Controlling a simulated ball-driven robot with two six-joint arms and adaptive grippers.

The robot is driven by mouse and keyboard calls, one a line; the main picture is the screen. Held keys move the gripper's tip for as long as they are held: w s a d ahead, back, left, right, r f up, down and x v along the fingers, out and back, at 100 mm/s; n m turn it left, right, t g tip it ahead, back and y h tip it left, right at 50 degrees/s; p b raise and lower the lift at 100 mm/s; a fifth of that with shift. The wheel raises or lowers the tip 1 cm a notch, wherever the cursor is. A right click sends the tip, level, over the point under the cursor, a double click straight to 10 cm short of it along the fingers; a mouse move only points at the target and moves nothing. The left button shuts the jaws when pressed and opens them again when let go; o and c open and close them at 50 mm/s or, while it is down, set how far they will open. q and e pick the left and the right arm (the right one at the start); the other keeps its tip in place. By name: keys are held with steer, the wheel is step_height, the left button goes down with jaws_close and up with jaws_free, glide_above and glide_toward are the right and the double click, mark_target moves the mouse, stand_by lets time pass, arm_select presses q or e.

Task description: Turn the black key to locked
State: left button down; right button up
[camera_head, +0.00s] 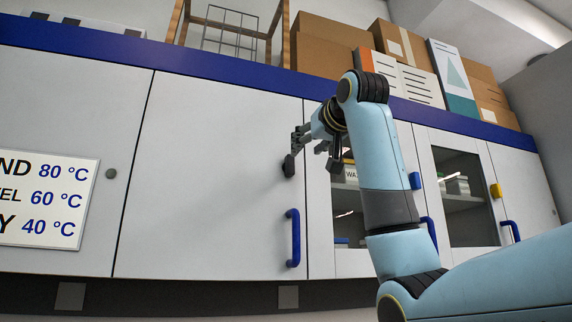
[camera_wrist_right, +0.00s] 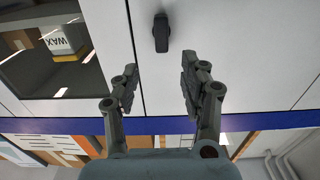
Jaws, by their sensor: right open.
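The black key (camera_head: 289,166) sits on the white cabinet door, near its right edge and above a blue handle (camera_head: 293,238). Its grip looks roughly upright. In the right wrist view the key (camera_wrist_right: 161,32) stands out from the panel at the top centre, beyond the fingertips. My right gripper (camera_head: 314,150) is open and empty, just right of the key in the head view. In the right wrist view its two fingers (camera_wrist_right: 158,80) are spread apart, with the key roughly in line with the gap. I see no contact. My left gripper is not in view.
A blue key (camera_head: 415,181) and a yellow key (camera_head: 496,190) sit on doors to the right. Glass doors show shelves with containers. Cardboard boxes (camera_head: 325,45) and a wire rack (camera_head: 230,30) stand on the blue-edged top. A temperature sign (camera_head: 45,198) hangs at left.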

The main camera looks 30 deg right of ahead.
mark_target(291, 162)
steer(key=p+x, duration=0.4)
steer(key=x, duration=0.6)
steer(key=shift+a+p, duration=0.15)
steer(key=shift+p, duration=0.15)
steer(key=shift+w+f, duration=0.1)
steer(key=shift+w, duration=0.3)
jaws_close()
